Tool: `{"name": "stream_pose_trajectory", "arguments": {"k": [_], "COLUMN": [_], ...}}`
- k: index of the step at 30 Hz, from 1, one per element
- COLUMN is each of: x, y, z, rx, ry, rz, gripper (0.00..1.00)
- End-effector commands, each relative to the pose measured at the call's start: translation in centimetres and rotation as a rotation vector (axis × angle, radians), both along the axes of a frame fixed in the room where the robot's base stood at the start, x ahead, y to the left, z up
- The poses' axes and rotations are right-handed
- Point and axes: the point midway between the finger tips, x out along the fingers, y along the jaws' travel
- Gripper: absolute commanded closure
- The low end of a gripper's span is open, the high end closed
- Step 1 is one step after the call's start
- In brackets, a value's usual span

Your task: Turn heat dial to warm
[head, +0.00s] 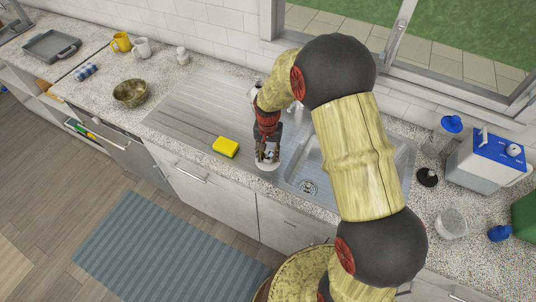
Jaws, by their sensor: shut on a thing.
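A white box with a blue top (484,172) stands on the counter at the far right in the head view. A round white knob (513,150) sits on its top; it may be the heat dial, but no markings can be read. My gripper (267,153) points down by the left edge of the sink, well to the left of the box. It is shut on a small white round object (265,166), mostly hidden by the fingers; I cannot tell what it is.
The steel sink (308,187) lies right of my gripper. A yellow sponge (226,147) lies to its left. A blue-topped item (451,124), a dark round piece (427,177), a clear container (450,223) and a blue item (499,233) surround the box. The drainboard is mostly clear.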

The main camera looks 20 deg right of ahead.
Motion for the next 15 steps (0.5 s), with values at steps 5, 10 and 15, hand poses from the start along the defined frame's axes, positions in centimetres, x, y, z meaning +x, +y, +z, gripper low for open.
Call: {"name": "stream_pose_trajectory", "arguments": {"k": [5,10,15], "x": [0.03,0.01,0.01], "y": [0.01,0.0,0.0], "z": [0.01,0.01,0.01], "rx": [-0.001,0.0,0.0], "ry": [-0.001,0.0,0.0], "rz": [0.001,0.001,0.001], "gripper": [0.65,0.55,0.48]}}
